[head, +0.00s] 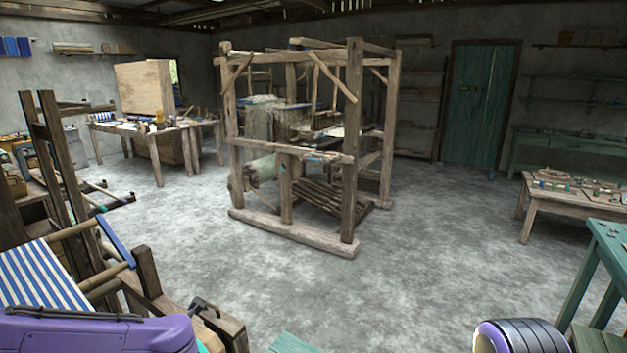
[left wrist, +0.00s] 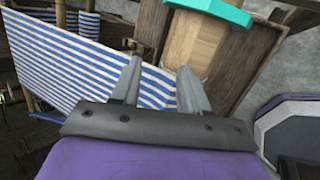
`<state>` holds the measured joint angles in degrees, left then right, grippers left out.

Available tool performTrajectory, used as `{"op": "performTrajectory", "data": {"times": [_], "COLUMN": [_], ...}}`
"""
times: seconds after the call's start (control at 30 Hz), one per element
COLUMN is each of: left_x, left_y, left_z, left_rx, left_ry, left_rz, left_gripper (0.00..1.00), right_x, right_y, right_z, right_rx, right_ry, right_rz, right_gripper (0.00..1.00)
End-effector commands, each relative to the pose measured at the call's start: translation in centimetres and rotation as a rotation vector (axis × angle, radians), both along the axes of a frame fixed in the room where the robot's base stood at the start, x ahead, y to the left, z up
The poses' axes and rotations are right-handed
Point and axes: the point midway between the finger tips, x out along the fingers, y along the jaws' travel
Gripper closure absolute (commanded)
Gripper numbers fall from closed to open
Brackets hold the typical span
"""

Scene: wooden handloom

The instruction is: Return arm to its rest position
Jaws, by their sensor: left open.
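My left gripper (left wrist: 158,68) shows in the left wrist view with its two grey fingers apart and nothing between them. Behind the fingers are a blue-and-white striped cloth (left wrist: 85,65) and a pale wooden panel (left wrist: 198,42); I cannot tell how far off they are. In the head view my purple left arm lies across the bottom left corner, in front of the loom with the striped cloth (head: 40,275). The left fingers are not clear there. A purple and black part of mine shows at the bottom right, but no right gripper.
A large wooden loom frame (head: 348,190) stands mid-room. A low wooden table (head: 540,205) and a green bench (head: 610,240) are at the right. A cluttered table (head: 155,130) stands at the back left. Grey floor (head: 430,270) is open between the loom and the right tables.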

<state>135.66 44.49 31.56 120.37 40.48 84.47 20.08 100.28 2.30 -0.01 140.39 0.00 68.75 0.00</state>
Motion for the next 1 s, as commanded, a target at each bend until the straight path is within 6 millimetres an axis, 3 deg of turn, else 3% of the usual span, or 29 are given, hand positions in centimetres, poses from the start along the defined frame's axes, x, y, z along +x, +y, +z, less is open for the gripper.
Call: {"op": "performTrajectory", "data": {"times": [0.03,0.17,0.3,0.43,0.5,0.63,0.73,1.0], "left_x": [-0.9,-5.1,-13.4,-22.1,-25.8,-29.6,-30.4,-30.2], "left_y": [-0.7,-2.7,-3.9,-3.1,-2.1,-1.0,-1.1,-1.1], "left_z": [-3.8,-13.1,-22.8,-29.0,-31.0,-33.1,-33.4,-33.2], "left_rx": [0.111,0.391,0.587,0.641,0.645,0.645,0.63,0.629], "left_ry": [0.066,0.271,0.52,0.721,0.814,0.921,0.933,0.929], "left_rz": [-0.161,-0.655,-1.184,-1.534,-1.636,-1.723,-1.733,-1.728], "left_gripper": [0.55,0.55,0.55,0.55,0.55,0.55,0.55,0.55], "right_x": [0.0,0.0,0.0,0.0,0.0,0.0,0.0,0.0], "right_y": [0.0,0.0,0.0,0.0,0.0,0.0,0.0,0.0], "right_z": [-1.1,-2.9,-4.9,-6.7,-7.5,-8.4,-8.4,-8.3], "right_rx": [0.0,0.0,0.0,0.0,0.0,0.0,0.0,0.0], "right_ry": [0.0,0.0,0.0,0.0,0.0,0.0,0.0,0.0], "right_rz": [0.0,0.0,0.0,0.0,0.0,0.0,0.0,0.0], "right_gripper": [0.57,0.57,0.57,0.57,0.57,0.57,0.57,0.57]}}
